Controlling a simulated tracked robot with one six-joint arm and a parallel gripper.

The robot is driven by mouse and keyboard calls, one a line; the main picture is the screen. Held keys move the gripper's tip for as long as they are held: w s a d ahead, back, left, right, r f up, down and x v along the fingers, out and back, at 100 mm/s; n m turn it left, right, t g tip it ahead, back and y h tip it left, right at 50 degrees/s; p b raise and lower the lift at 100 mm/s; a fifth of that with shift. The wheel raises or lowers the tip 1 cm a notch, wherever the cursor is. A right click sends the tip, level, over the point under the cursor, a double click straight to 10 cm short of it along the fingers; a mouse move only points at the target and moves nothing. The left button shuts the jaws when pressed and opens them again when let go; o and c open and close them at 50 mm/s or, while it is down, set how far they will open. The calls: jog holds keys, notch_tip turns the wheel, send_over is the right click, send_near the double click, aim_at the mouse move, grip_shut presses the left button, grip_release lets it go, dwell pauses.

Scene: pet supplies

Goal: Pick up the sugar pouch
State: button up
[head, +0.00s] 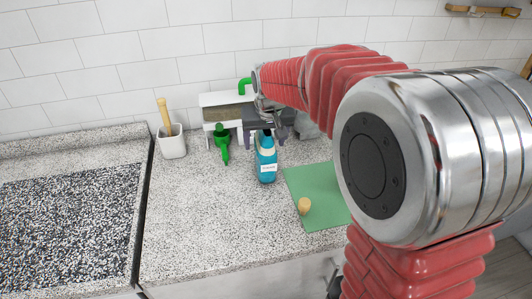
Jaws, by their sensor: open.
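I cannot make out a sugar pouch in the head view; part of the back of the counter is hidden behind my arm and gripper. My gripper (268,132) is open at the back of the counter, pointing away from the camera. It appears just above and behind a teal bottle (266,165) with a white label, which stands upright. I cannot tell whether anything is between the fingers or whether they touch the bottle.
A white holder (173,146) with a wooden handle is left. A small tan object (304,206) lies on a green mat (318,181). The front-left counter is clear.

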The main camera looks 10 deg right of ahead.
jog(key=x, duration=0.4)
jog(key=shift+s+d+f, duration=0.15)
jog(key=shift+s+f, duration=0.05)
dwell(0.3)
jog(key=c, duration=1.2)
